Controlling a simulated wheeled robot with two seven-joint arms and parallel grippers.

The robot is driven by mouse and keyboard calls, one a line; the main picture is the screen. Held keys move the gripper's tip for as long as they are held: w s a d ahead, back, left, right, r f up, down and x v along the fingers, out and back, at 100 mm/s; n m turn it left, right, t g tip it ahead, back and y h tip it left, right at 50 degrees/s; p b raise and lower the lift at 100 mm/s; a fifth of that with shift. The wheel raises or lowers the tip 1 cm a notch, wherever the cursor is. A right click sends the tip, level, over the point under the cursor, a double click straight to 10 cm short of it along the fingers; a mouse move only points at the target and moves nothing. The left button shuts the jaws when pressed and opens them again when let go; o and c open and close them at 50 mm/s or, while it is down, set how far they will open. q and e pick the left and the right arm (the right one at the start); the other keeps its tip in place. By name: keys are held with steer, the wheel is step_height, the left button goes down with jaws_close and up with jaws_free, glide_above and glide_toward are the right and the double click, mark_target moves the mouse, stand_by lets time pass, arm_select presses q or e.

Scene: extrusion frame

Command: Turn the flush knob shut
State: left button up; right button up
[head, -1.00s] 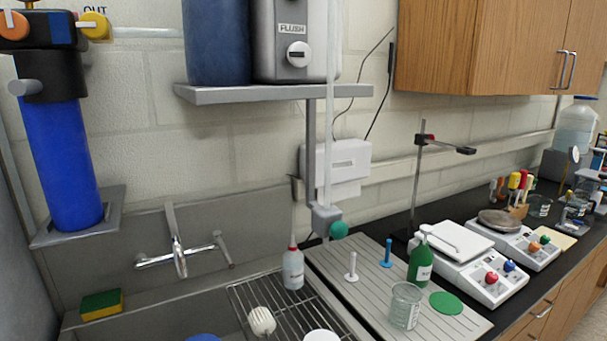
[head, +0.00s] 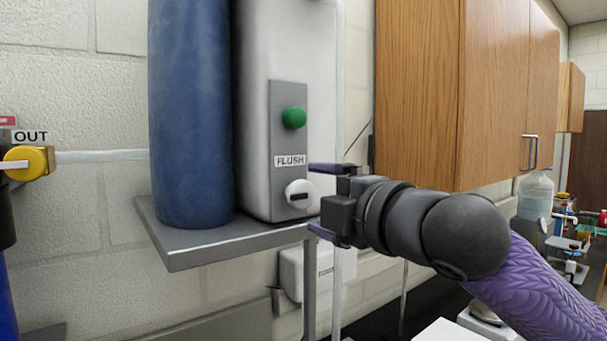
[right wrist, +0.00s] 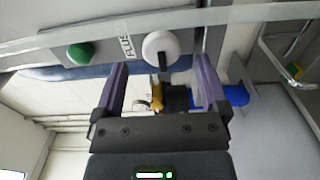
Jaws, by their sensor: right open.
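The flush knob (head: 299,194) is a round white knob with a dark bar, low on a grey panel under the FLUSH label (head: 291,161). The bar looks about horizontal in the head view. My right gripper (head: 312,197) is open, its purple fingers pointing at the panel just right of the knob. In the right wrist view the knob (right wrist: 161,47) lies ahead of the gap between the open fingers (right wrist: 160,75), and its dark bar points down between them. I cannot tell whether a finger touches it. My left gripper is not in view.
A green button (head: 293,118) sits above the label on the white unit (head: 255,60). A blue cylinder (head: 190,110) stands left of it on a grey shelf (head: 185,250). A thin pale pipe runs right of the unit. Wooden cabinets (head: 420,90) hang at right.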

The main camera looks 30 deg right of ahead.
mark_target(304, 196)
steer(key=w, duration=0.2)
steer(key=shift+w+a+p, duration=0.2)
steer(key=shift+w+p, duration=0.1)
steer(key=shift+w, duration=0.35)
jaws_close()
